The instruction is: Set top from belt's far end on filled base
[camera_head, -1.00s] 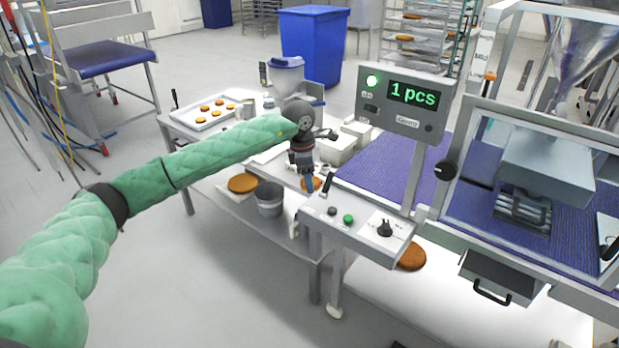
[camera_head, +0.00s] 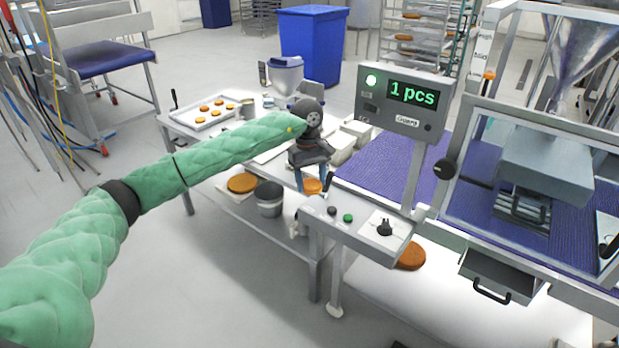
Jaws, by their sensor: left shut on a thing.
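A brown round (camera_head: 313,187) shows at the near end of the table, beside the belt (camera_head: 385,165). My left gripper (camera_head: 314,184) points down over it, with one finger on each side, and is shut on it. I cannot tell whether the round touches the surface below. The gripper hides part of the round and the table behind it. I cannot make out a filled base apart from this round. My right gripper is not in view.
A tray (camera_head: 196,121) with several small rounds lies at the table's far left. A control box (camera_head: 361,228) and a display post (camera_head: 413,172) stand close to the right of my gripper. A grey bucket (camera_head: 270,197) and a brown round (camera_head: 242,183) are on the lower shelf.

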